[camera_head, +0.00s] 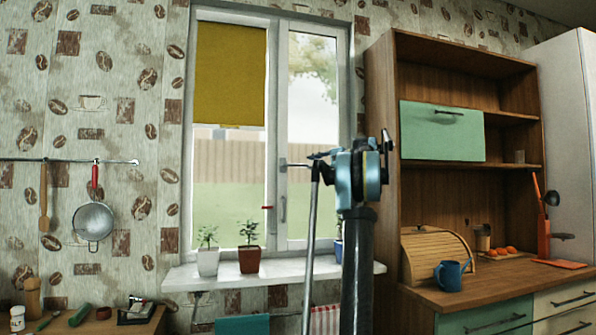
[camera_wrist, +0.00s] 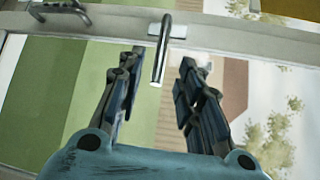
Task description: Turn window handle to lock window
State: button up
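The window (camera_head: 277,130) stands in the back wall. A metal window handle (camera_head: 296,165) sticks out sideways from its middle frame, pointing right toward my gripper (camera_head: 316,157). In the wrist view the handle (camera_wrist: 161,62) runs from its base plate on the frame down between the fingertips. My gripper (camera_wrist: 160,72) is open, with one finger on each side of the handle and visible gaps. A second, lower handle (camera_head: 284,208) hangs vertically on the frame; a handle (camera_wrist: 62,8) also shows at the wrist view's top left.
Potted plants (camera_head: 249,258) stand on the white sill (camera_head: 190,281) below. A wooden cabinet (camera_head: 384,110) rises close on the right of my arm. A blue mug (camera_head: 451,275) and a bread box (camera_head: 416,252) stand on its counter.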

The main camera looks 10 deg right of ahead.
aim_at(302, 165)
jog(key=x, duration=0.8)
jog(key=shift+w+a+f, duration=0.1)
jog(key=shift+w+a, duration=0.05)
jog(key=shift+a, duration=0.15)
grip_shut()
